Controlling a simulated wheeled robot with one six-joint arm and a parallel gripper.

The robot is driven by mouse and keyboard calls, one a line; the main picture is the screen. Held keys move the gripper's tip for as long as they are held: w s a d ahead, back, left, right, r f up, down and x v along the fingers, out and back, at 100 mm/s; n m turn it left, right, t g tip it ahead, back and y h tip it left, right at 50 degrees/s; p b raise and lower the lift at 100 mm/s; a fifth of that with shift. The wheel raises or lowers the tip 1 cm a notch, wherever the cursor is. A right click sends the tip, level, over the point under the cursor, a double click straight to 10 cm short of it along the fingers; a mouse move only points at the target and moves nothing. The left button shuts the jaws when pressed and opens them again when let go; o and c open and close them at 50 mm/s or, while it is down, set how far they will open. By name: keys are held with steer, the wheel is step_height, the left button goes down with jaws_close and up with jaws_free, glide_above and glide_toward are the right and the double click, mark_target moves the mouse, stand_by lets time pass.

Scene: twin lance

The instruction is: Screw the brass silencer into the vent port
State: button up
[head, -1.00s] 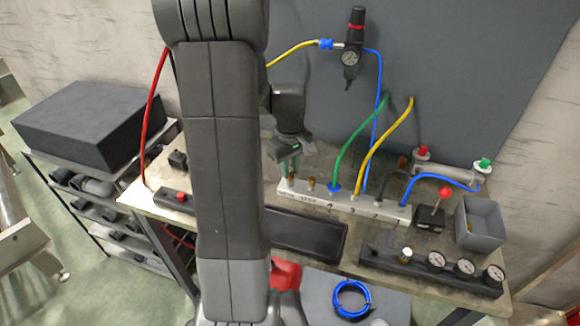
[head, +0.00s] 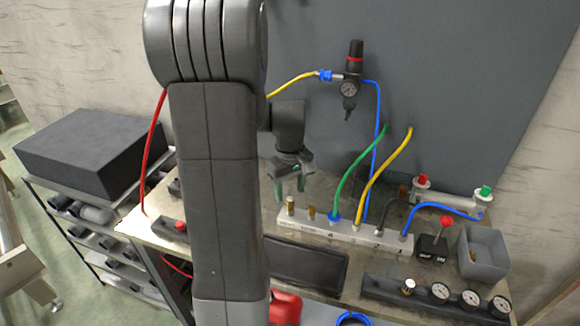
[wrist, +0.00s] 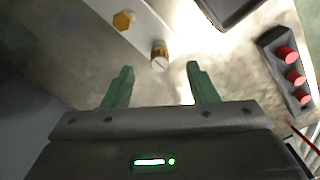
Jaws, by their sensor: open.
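The brass silencer (head: 290,205) stands upright at the left end of the pale manifold block (head: 345,233). It appears seated over the end port; how deep the thread sits is hidden. In the wrist view the silencer (wrist: 160,56) shows a pale slotted top, near the manifold's end. My gripper (head: 290,190) is open above it, pointing down. In the wrist view its green fingertips (wrist: 160,68) are apart, with the silencer ahead of the gap between them and nothing held. A shorter brass fitting (head: 311,212) sits beside the silencer; it shows hex-shaped in the wrist view (wrist: 123,20).
Green (head: 352,170) and yellow hoses rise from the manifold right of my gripper. The regulator (head: 351,85) hangs behind. A black tray (head: 305,262) lies in front. A gauge bar (head: 440,297), a red-knobbed lever and a grey bin (head: 484,250) stand at right.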

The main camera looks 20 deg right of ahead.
mark_target(290, 199)
step_height(290, 199, up, 11)
steer(key=shift+f, duration=0.15)
stand_by(0.4)
step_height(290, 199, down, 14)
steer(key=shift+n, duration=1.6)
